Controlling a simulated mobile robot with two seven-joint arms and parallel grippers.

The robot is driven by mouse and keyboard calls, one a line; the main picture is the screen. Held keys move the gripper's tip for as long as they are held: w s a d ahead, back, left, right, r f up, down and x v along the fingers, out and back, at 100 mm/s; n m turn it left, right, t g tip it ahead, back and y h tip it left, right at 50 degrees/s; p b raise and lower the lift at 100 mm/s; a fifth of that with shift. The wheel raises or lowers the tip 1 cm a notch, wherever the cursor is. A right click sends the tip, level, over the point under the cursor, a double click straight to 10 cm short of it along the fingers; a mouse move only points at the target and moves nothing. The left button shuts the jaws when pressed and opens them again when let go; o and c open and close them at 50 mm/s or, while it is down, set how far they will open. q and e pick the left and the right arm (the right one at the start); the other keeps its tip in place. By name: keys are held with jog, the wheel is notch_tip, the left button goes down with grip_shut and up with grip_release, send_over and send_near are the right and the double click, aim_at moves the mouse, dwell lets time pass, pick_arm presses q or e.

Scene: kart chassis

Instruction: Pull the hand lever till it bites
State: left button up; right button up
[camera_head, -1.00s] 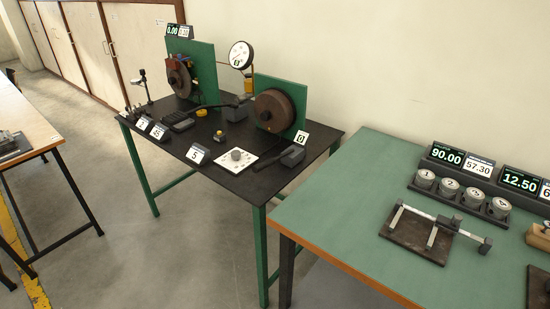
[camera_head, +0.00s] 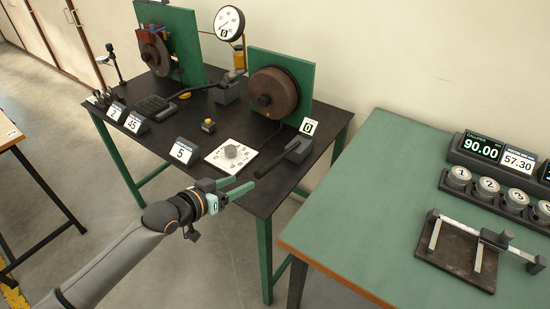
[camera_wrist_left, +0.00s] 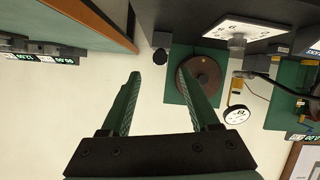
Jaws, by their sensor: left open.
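The hand lever (camera_head: 272,168) is a dark bar on a grey block near the front right corner of the black table, with a "0" card behind it. My left gripper (camera_head: 240,186) is open and empty, in front of the table's front edge and to the left of the lever. In the left wrist view, which is upside down, a dark knob-like end (camera_wrist_left: 160,55), probably the lever's grip, shows beyond the open fingers (camera_wrist_left: 159,73), apart from them. A brown disc (camera_head: 273,93) on a green plate stands behind the lever. My right gripper is not in view.
A white dial plate (camera_head: 231,156) and a "5" display (camera_head: 182,152) lie left of the lever. A round gauge (camera_head: 229,23) stands behind. A pedal (camera_head: 153,106) sits further left. The green-topped bench (camera_head: 350,215) is close on the right.

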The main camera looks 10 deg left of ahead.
aim_at(266, 168)
pick_arm(q)
jog(key=x, duration=0.8)
jog(key=b+x, duration=0.1)
jog(key=x, duration=0.3)
jog(key=shift+w+d+r, duration=0.2)
jog(key=shift+w, duration=0.3)
grip_shut()
